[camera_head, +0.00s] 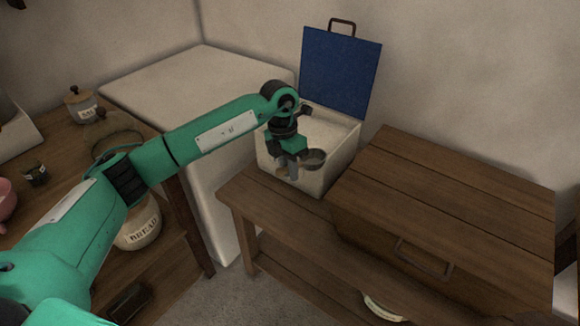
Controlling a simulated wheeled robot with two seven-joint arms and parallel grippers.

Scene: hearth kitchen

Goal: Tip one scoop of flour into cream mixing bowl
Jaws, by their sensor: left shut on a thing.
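My left arm reaches in from the left, and my left gripper (290,168) is shut on a small grey metal scoop (314,158). The scoop's round cup shows to the right of the fingers. I cannot tell whether flour lies in it. Gripper and scoop are in front of a cream box (340,140) whose blue lid (340,72) stands open. The box's pale inside shows partly; my wrist hides some of it. I cannot make out a cream mixing bowl with certainty. My right gripper is not in view.
A wooden chest (450,195) with a metal handle stands right of the box on a wooden bench (285,215). A white block-like unit (195,85) stands behind my arm.

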